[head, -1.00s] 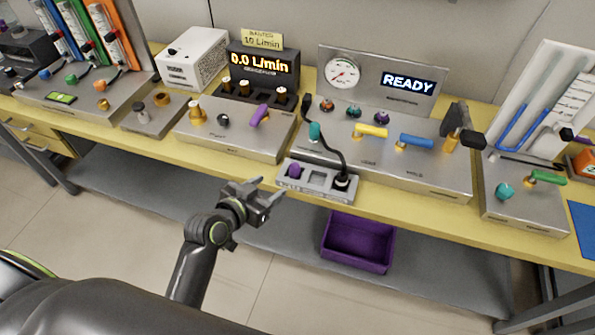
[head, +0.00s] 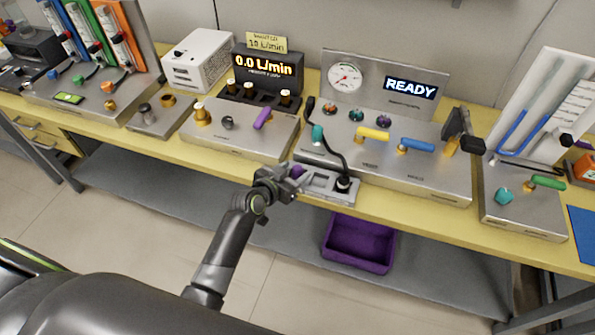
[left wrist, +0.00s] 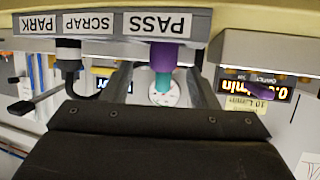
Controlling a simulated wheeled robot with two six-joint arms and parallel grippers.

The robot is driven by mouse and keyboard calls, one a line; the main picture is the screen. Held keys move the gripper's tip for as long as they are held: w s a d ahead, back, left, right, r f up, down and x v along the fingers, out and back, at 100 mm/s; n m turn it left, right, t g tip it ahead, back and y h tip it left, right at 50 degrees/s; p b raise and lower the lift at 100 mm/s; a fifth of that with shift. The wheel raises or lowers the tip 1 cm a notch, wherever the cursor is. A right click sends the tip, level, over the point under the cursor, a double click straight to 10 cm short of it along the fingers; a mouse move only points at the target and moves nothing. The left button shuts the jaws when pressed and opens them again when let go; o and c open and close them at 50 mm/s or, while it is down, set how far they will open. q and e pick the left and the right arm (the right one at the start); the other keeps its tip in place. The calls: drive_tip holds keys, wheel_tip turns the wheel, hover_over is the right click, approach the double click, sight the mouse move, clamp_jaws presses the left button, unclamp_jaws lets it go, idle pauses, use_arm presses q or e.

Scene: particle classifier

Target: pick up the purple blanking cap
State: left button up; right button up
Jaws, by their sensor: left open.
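The purple blanking cap (head: 297,171) sits at the PASS end of a small grey tray (head: 345,190) at the bench's front edge. It also shows in the upside-down left wrist view (left wrist: 168,55), under the PASS label. My left gripper (head: 284,178) is at that end of the tray, open. In the left wrist view its fingers lie on either side of the cap in the picture, and I see no clear contact. In the head view the gripper partly hides the cap. My right gripper is not in view.
A black cable plug (head: 343,183) stands at the tray's right end. A teal handle (head: 317,134) and a panel with yellow (head: 372,134) and blue levers (head: 417,145) are behind. A purple bin (head: 359,242) is on the lower shelf. The floor in front is clear.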

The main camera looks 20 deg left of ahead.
sight(296, 168)
use_arm(q)
drive_tip(key=shift+x, duration=1.65)
drive_tip(key=shift+a, duration=0.1)
drive_tip(key=c, duration=1)
